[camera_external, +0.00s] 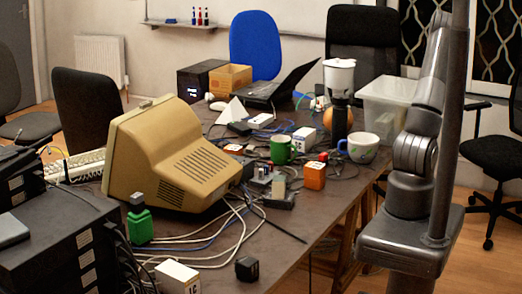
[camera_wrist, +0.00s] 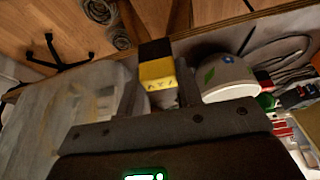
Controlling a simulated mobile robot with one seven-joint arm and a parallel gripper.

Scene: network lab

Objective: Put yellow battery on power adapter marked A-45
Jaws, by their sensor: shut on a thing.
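In the wrist view, a yellow battery (camera_wrist: 158,72) with a black upper part sits between the two dark fingers of my gripper (camera_wrist: 157,52). The gripper is shut on it. Small dark marks on its yellow face are not clearly readable. In the external view my arm stands at the right, and neither the gripper nor the held battery can be made out. A small black block (camera_external: 247,268), perhaps an adapter, lies near the front edge of the table. No A-45 marking is legible, so I cannot tell which thing is that adapter.
A white mug (camera_external: 361,149), also in the wrist view (camera_wrist: 226,76), stands near a clear bin (camera_external: 393,100). A beige monitor (camera_external: 165,158) stands left. Some front-edge table surface is bare.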

